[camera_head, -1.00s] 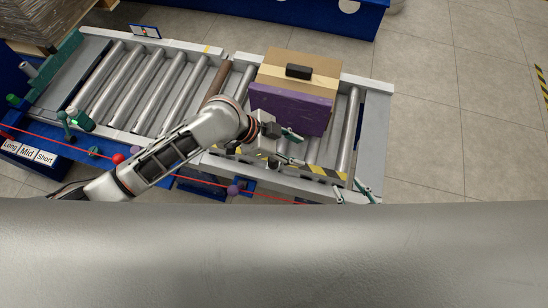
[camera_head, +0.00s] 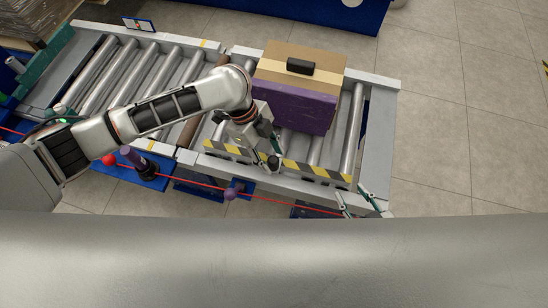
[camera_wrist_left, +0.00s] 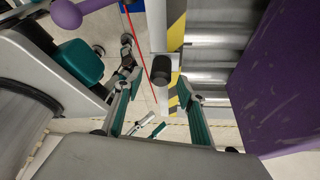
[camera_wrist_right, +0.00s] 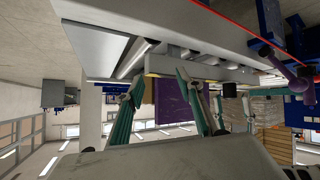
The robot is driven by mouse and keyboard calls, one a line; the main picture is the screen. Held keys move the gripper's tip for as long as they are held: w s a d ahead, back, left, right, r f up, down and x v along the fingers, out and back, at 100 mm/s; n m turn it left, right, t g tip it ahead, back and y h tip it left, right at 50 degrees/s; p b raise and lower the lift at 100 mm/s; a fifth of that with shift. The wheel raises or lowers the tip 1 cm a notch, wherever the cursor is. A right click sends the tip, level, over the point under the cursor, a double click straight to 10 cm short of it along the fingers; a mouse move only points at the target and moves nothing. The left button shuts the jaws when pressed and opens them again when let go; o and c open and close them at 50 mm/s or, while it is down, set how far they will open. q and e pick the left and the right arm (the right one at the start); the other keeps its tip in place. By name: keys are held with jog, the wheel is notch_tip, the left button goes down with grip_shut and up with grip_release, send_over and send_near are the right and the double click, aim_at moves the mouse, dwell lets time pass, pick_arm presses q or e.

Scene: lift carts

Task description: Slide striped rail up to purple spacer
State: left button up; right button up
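The yellow-and-black striped rail (camera_head: 318,172) lies along the near edge of the roller conveyor. The purple spacer (camera_head: 296,104) stands behind it against a cardboard box, with bare rollers between rail and spacer. In the left wrist view the rail (camera_wrist_left: 176,35) carries a black knob (camera_wrist_left: 165,69), and the spacer (camera_wrist_left: 290,80) fills the right side. My left gripper (camera_head: 270,153) is over the rail's middle, its open fingers (camera_wrist_left: 157,88) on either side of the rail with the knob beyond the tips. My right gripper (camera_head: 364,203) is open and empty near the conveyor's near right corner; the spacer (camera_wrist_right: 172,100) shows beyond its fingers.
The cardboard box (camera_head: 325,60) with a black handle stands behind the spacer. Rollers right of the box (camera_head: 352,130) are bare.

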pick_arm(q)
jog(key=shift+x, duration=1.3)
pick_arm(e)
jog(key=shift+a+r, duration=0.1)
jog(key=shift+a, duration=0.2)
pick_arm(q)
grip_shut()
jog(key=w, duration=0.2)
jog(key=w+d+b, duration=0.1)
jog(key=w, duration=0.2)
jog(key=w+d+b, duration=0.1)
jog(key=w, duration=0.1)
jog(key=shift+w+d+f, duration=0.1)
jog(key=shift+w+d, duration=0.05)
jog(key=shift+w, duration=0.65)
pick_arm(e)
jog(key=shift+w+a+r, duration=0.15)
jog(key=shift+w+a, duration=0.05)
jog(key=shift+w, duration=0.2)
